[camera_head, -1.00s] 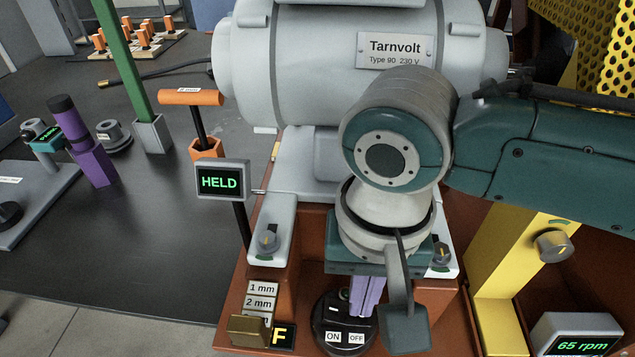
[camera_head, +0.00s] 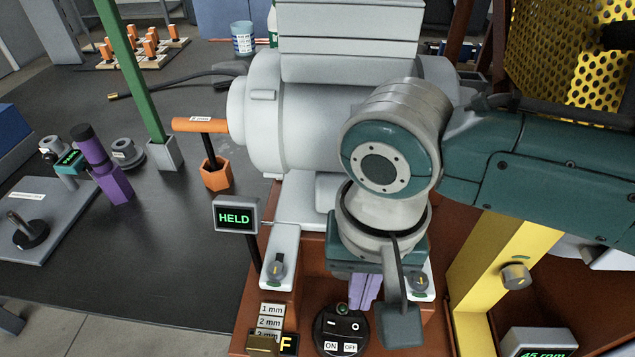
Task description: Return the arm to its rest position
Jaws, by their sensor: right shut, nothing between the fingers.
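My right arm comes in from the right, and its teal and grey wrist covers the middle of the view. My right gripper (camera_head: 364,291) has purple fingers, pointing down and shut with nothing between them. The fingertips are just behind and to the right of the round black ON/OFF switch (camera_head: 342,335) in the picture; I cannot tell their height above it. The brown machine base (camera_head: 312,270) lies below the wrist, partly hidden by it. My left gripper is not in view.
A grey motor housing (camera_head: 270,120) stands behind the wrist. A HELD display (camera_head: 236,216) and an orange-handled tool (camera_head: 200,126) are to its left. A yellow post (camera_head: 490,262) and an rpm display (camera_head: 541,353) reading 45 are at right.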

